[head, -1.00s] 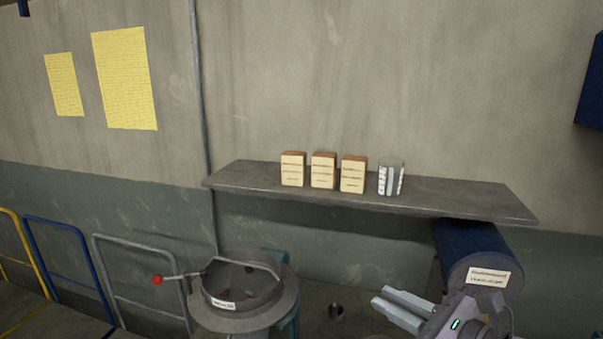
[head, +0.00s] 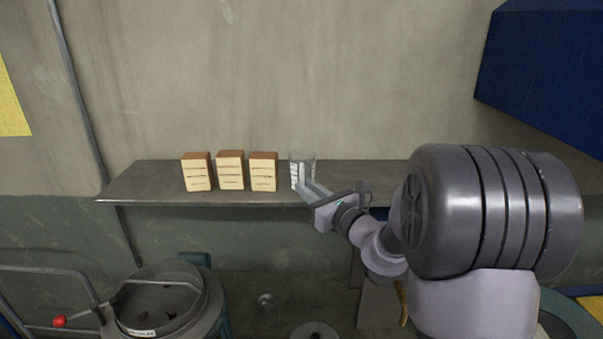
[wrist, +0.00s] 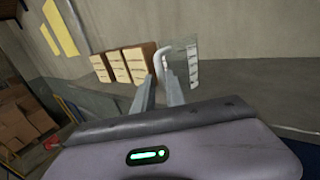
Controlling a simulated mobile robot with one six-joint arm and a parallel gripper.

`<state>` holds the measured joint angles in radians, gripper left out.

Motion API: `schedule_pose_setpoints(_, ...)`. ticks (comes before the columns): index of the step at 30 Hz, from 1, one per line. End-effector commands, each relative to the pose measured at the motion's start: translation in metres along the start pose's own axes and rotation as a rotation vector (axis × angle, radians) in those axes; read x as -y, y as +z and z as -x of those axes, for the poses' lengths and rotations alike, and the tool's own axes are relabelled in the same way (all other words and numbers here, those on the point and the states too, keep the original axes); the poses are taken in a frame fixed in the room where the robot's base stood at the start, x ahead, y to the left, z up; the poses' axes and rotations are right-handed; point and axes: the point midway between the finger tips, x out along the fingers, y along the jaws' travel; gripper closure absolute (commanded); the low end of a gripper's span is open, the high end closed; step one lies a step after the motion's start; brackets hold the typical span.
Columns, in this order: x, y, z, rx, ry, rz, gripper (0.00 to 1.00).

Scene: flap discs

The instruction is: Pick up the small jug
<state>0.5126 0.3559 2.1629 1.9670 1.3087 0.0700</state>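The small jug (head: 303,164) is clear with white markings and stands upright on the shelf, right of three boxes. It also shows in the wrist view (wrist: 184,62), with a pale curved handle (wrist: 158,54) on its left side. My gripper (head: 313,189) is at the shelf's front edge, its fingers pointing at the jug and overlapping its lower part in the head view. In the wrist view my gripper (wrist: 159,76) has its fingers apart, with the handle appearing between the fingertips. I cannot tell whether a finger touches the jug.
Three brown boxes with cream labels (head: 231,171) stand close to the jug's left on the grey shelf (head: 150,183). The wall is close behind. A round bin (head: 162,298) is below left, and a blue housing (head: 545,70) hangs upper right. The shelf's left end is clear.

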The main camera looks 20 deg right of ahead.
Motion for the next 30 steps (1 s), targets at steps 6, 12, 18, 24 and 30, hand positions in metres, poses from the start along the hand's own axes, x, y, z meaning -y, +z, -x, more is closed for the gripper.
schedule_pose_setpoints(6, 0.0, 0.001, -0.026, 0.0, 0.001, 0.0, 0.84)
schedule_pose_setpoints(12, 0.0, 0.0, -0.026, 0.0, 0.0, 0.001, 0.9)
schedule_pose_setpoints(18, 0.0, 0.0, -0.026, 0.0, 0.0, 0.001, 1.0)
schedule_pose_setpoints(24, 0.0, 0.0, -0.026, -0.001, 0.001, 0.001, 1.0)
schedule_pose_setpoints(30, 0.0, -0.001, -0.025, -0.002, 0.001, 0.001, 1.0)
